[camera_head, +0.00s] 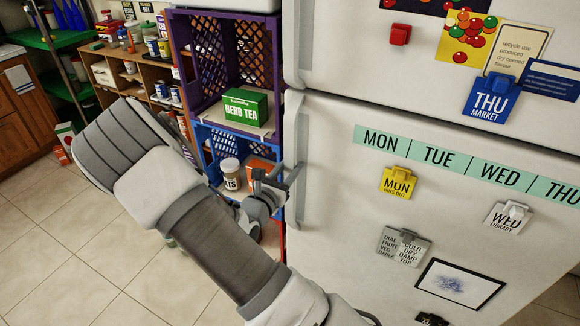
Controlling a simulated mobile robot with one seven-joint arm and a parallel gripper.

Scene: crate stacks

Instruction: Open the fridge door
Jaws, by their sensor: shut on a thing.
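The white fridge fills the right side, with an upper door (345,50) and a larger lower door (345,210). Both doors look closed, with a dark seam between them. A vertical white handle (298,125) runs along the left edge of the lower door. My gripper (288,177) is at the lower part of this handle, shut on it. My arm reaches up from the bottom of the view and bends toward the handle. The exact contact of the fingers is small and partly hidden.
Left of the fridge stand stacked crates, a purple one (190,80) with a green herb tea box (246,107) and a blue one (213,143) with a jar (230,173). A wooden shelf (118,72) stands further back. Tiled floor (50,235) is clear at left.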

